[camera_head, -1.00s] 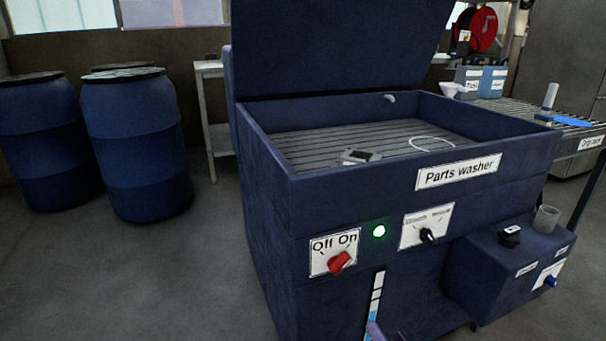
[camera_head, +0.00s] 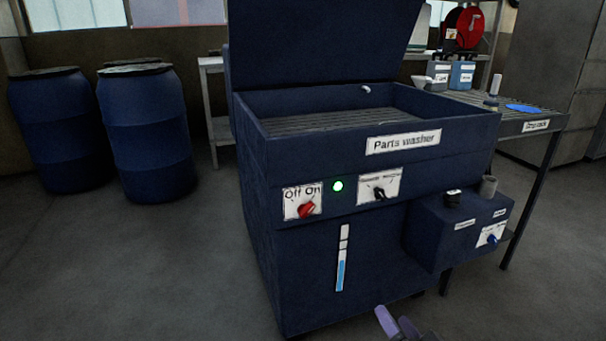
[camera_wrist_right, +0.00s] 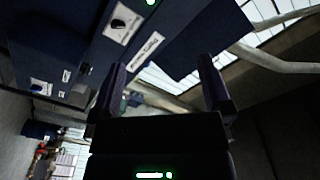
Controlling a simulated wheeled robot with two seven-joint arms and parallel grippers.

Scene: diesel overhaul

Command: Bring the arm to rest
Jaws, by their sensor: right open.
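My right gripper (camera_head: 398,324) shows at the bottom edge of the head view, in front of and below the parts washer (camera_head: 290,248). Its two fingers are apart with nothing between them. In the right wrist view the gripper (camera_wrist_right: 164,75) is also open and empty, with the washer's labelled front beyond it at the upper left. It appears clear of the washer. My left gripper is not in view.
The washer's lid (camera_head: 320,50) is up, its red knob (camera_head: 306,210) points toward On, and a green light (camera_head: 338,186) is lit. Blue drums (camera_head: 150,135) stand at the left. A drip rack (camera_head: 535,125) stands at the right. The floor at the left front is clear.

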